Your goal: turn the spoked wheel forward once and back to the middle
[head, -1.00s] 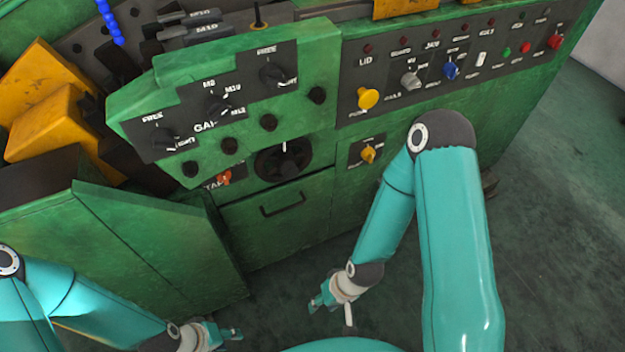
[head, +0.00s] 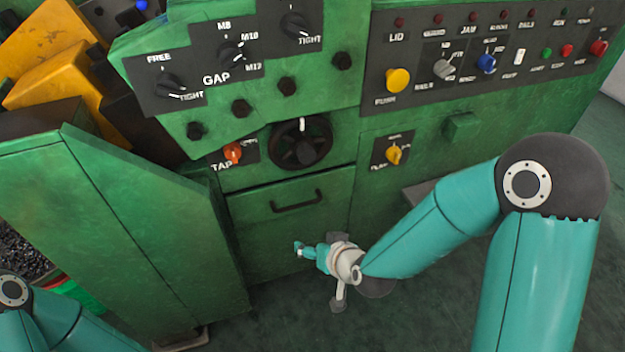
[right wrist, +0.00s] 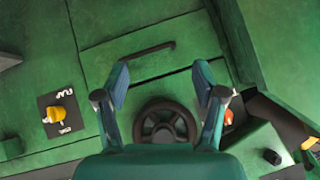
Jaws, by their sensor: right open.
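The spoked wheel (head: 300,145) is black, with a pale mark at its top. It is mounted on the green machine front, under the knob panel. In the right wrist view the wheel (right wrist: 165,122) shows between my open fingers. My right gripper (head: 318,258) is below the wheel in the head view, in front of the lower drawer panel, apart from the wheel. Its two fingers (right wrist: 162,80) are spread with nothing between them in contact. My left gripper is out of view; only part of its arm shows at the lower left.
An orange TAP knob (head: 233,152) sits left of the wheel and a yellow knob (head: 393,154) right of it. A drawer handle (head: 297,201) juts out below. A green cabinet (head: 140,215) projects at the left. The floor at the right is open.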

